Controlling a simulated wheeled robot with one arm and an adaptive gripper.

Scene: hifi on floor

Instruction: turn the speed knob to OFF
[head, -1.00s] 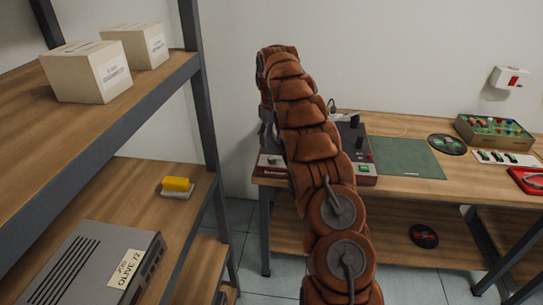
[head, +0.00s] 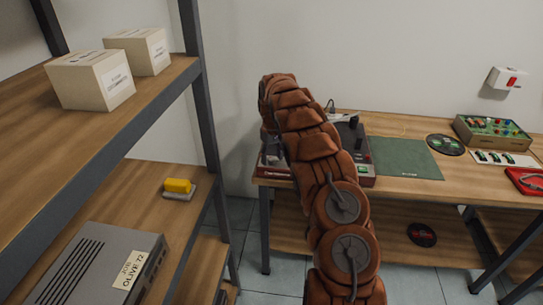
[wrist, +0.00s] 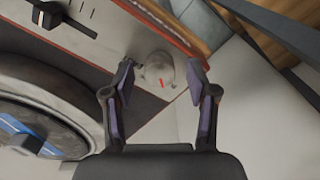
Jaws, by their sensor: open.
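The speed knob (wrist: 158,72) is a small pale round knob with a red mark, near a corner of the record player's deck (wrist: 95,55) in the wrist view. My gripper (wrist: 161,69) is open, with one finger on each side of the knob in the picture. I see no clear contact, and the height gap is hard to judge. Any lettering around the knob is not readable. In the head view the record player (head: 366,170), with red edges, stands on the bench mostly behind my arm. My gripper and the knob are hidden there.
A dark round platter (wrist: 50,110) and a black slider (wrist: 50,15) lie left of the knob in the wrist view. The bench (head: 460,190) also holds a green mat (head: 405,158) and a board with coloured parts (head: 492,132). A shelf rack (head: 205,110) stands close on the left.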

